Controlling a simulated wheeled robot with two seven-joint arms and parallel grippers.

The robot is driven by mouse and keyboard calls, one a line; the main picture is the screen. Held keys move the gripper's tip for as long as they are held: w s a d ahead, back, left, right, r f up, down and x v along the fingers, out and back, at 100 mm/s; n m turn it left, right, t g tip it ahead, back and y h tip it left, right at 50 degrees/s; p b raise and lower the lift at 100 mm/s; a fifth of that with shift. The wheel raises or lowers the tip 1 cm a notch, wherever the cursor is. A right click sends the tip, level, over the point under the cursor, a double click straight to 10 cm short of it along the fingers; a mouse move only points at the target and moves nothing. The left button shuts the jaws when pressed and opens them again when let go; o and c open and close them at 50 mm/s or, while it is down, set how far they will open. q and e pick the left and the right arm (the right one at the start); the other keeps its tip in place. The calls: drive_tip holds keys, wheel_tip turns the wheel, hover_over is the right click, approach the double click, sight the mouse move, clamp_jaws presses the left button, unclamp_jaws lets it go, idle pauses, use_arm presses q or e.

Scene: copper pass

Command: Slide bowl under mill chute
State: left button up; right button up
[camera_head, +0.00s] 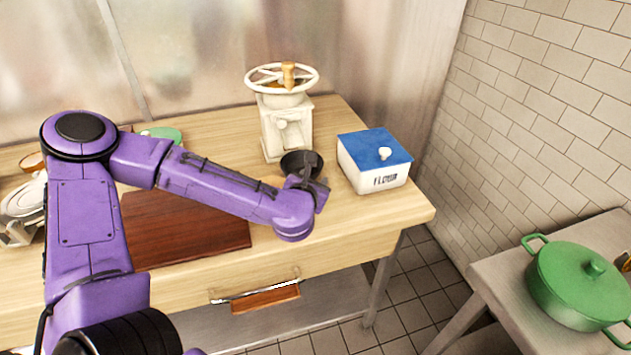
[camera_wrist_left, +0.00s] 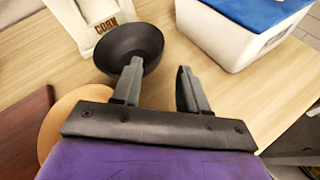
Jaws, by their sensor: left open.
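The dark bowl (camera_head: 297,161) stands upright on the wooden table, close in front of the mill's base. It also shows in the left wrist view (camera_wrist_left: 125,42). The cream mill (camera_head: 286,128) has a spoked wheel on top and a chute on its front, above and behind the bowl. Its base with a "CORN" label shows in the left wrist view (camera_wrist_left: 98,12). My left gripper (camera_wrist_left: 159,67) is open at the near side of the bowl. One finger overlaps the bowl's near rim in the picture; the other is right of it. I cannot tell whether they touch.
A white flour box (camera_head: 373,178) with a blue lid stands right of the bowl. A red-brown board (camera_head: 185,228) lies left under my arm. A round wooden disc (camera_wrist_left: 66,112) shows beside the gripper. A green pot (camera_head: 580,280) stands on a side table. The table's front right is clear.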

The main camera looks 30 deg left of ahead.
sight(321, 165)
use_arm(q)
drive_tip(key=shift+a, duration=0.15)
drive_tip(key=p+x, duration=0.2)
drive_tip(key=x, duration=0.8)
drive_tip(key=shift+w, duration=0.15)
clamp_jaws()
drive_tip(key=shift+o, duration=0.5)
unclamp_jaws()
drive_tip(key=b+v, duration=0.2)
drive_tip(key=v, duration=0.8)
drive_tip(key=shift+s, duration=0.3)
